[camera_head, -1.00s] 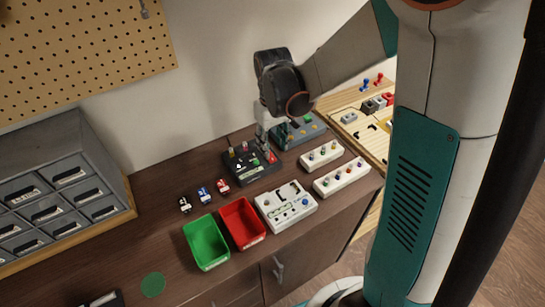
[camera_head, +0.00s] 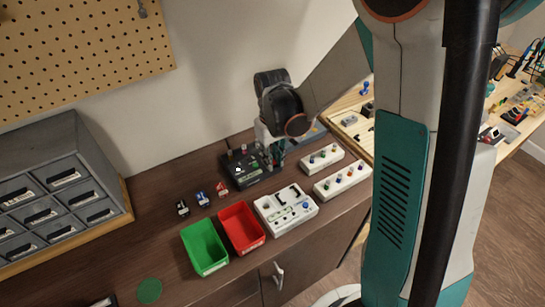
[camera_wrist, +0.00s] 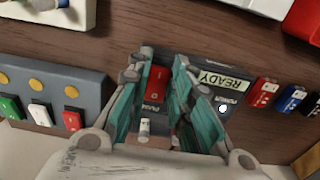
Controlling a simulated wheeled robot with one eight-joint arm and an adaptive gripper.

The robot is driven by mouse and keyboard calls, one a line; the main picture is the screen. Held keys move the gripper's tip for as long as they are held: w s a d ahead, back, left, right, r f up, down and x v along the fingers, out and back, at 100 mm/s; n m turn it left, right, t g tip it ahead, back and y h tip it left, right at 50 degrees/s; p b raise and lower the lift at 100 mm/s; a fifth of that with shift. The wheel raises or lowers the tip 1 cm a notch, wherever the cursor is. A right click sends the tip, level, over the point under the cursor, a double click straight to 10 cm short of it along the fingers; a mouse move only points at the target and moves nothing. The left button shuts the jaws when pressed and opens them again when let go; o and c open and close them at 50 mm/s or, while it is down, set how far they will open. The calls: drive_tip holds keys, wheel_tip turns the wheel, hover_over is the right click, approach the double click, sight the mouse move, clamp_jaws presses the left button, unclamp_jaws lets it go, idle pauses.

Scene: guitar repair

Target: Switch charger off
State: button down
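The charger looks to be the dark box (camera_head: 239,178) on the brown bench, with small knobs on top. In the wrist view its panel has a "READY" label (camera_wrist: 223,80) and a red rocker switch (camera_wrist: 157,82). My gripper (camera_head: 277,157) points down at the right end of this box. In the wrist view my gripper (camera_wrist: 160,95) has its two teal fingers apart, one on each side of the red switch. Nothing is seen held between them. I cannot tell whether a fingertip touches the switch or the panel.
A grey box (camera_wrist: 50,92) with yellow buttons stands close to the gripper. Green (camera_head: 204,246) and red (camera_head: 241,228) bins, a white device (camera_head: 286,209) and white knob strips (camera_head: 342,180) stand in front.

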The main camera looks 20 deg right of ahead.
drive_tip(key=shift+w+g, duration=0.3)
drive_tip(key=shift+g, duration=0.6)
drive_tip(key=shift+w+a+r+g+h+b, duration=0.15)
drive_tip(key=shift+g+h+b, duration=0.15)
drive_tip(key=shift+g, duration=0.5)
drive_tip(key=c, duration=1.4)
unclamp_jaws()
drive_tip(key=shift+c, duration=0.2)
drive_tip(key=v, duration=1.2)
